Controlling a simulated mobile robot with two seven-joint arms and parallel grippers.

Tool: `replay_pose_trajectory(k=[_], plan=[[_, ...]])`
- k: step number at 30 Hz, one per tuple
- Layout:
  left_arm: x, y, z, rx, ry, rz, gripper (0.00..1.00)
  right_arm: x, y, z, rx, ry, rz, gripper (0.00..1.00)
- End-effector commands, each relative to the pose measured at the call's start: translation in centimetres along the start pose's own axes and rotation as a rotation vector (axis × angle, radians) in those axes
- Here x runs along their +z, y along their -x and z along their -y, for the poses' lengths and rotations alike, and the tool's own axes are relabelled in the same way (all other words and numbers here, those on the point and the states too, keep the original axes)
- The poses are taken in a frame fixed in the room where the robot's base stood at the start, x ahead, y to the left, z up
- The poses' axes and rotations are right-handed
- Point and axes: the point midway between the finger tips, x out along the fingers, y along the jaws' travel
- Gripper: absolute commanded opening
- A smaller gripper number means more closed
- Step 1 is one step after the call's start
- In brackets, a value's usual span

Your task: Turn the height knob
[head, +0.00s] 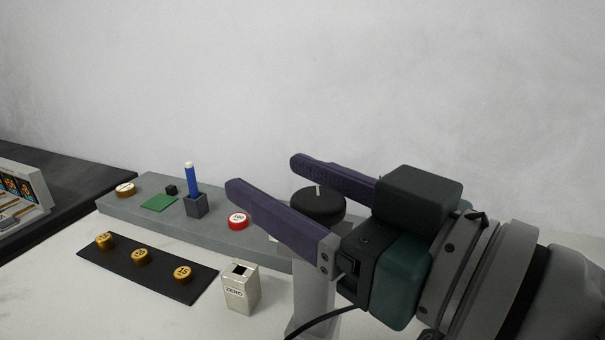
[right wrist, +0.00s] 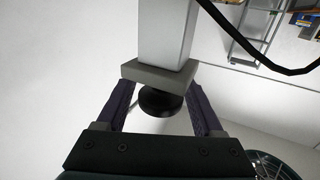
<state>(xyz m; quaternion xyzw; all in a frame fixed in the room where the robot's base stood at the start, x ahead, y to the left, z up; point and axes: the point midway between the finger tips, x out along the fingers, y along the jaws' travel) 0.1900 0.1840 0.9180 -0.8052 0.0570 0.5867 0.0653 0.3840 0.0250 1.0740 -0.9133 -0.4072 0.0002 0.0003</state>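The height knob (head: 318,205) is a round black knob with a pale pointer mark, at the top of a grey column (head: 313,300) in the head view. My right gripper (head: 265,175) reaches in from the right, with one purple finger on each side of the knob. In the right wrist view the black knob (right wrist: 160,102) sits between the two fingers (right wrist: 162,92), with a visible gap on both sides. The gripper is open and holds nothing. The near finger and gripper body hide part of the column top. My left gripper is not in view.
A grey base bar (head: 150,213) carries a blue-handled tool in a block (head: 195,205), a red-rimmed weight (head: 238,221) and a green pad (head: 159,202). A black mat (head: 125,262) holds brass weights. A ZERO box (head: 240,290) stands in front. A black cable (head: 325,314) runs beside the column.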

Motion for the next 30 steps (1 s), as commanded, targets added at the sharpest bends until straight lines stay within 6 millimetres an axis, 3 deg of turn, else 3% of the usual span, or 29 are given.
replay_pose_trajectory(k=[2,18,30], plan=[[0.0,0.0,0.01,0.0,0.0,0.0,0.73,0.0,0.02,0.0,0.0,0.0,0.0,0.59],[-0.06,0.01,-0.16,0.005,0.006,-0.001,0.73,0.0,0.03,-0.01,0.0,0.0,0.0,0.0],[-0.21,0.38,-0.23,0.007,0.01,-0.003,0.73,-0.06,0.04,-0.12,0.071,-0.005,0.0,0.0]])
